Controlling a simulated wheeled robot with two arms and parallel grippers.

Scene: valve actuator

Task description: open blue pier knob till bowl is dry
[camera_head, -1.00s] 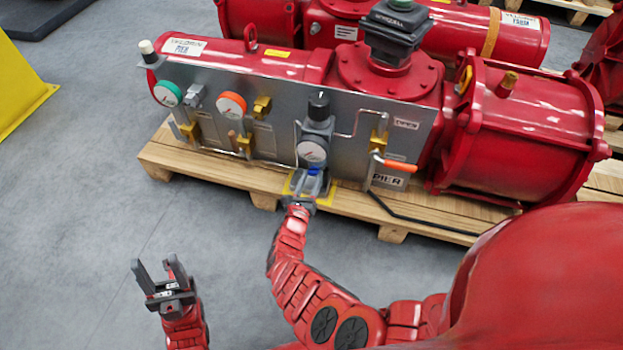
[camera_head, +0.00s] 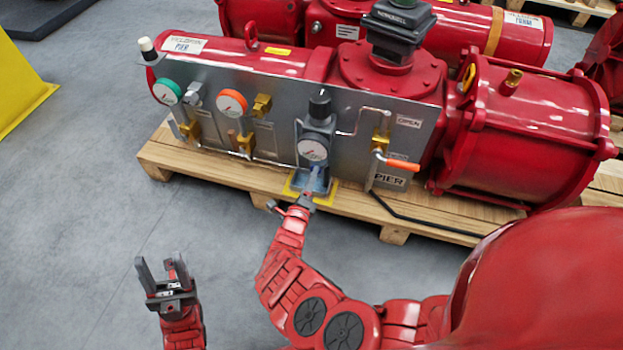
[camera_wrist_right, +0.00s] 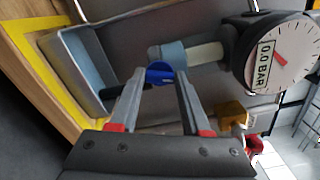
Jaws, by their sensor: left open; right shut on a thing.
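The blue knob (camera_wrist_right: 160,72) is between the fingertips of my right gripper (camera_wrist_right: 158,82) in the right wrist view. In the head view my right gripper (camera_head: 306,198) is at the panel's foot, below the gauge (camera_head: 313,151), and hides the knob. The gripper is shut on the knob. A pale, partly translucent cylinder (camera_wrist_right: 205,54), apparently the bowl, joins the knob through a grey-blue collar. Whether liquid is inside cannot be told. My left gripper (camera_head: 165,281) is open and empty, above the floor at the lower left.
A small metal tray (camera_wrist_right: 75,62) with a bluish inside sits beneath the knob, within yellow marking. The gauge (camera_wrist_right: 280,56) reads 0.0 BAR. An orange-handled lever (camera_head: 402,164) and PIER label are to the right. The wooden pallet (camera_head: 230,178) edges the clear grey floor.

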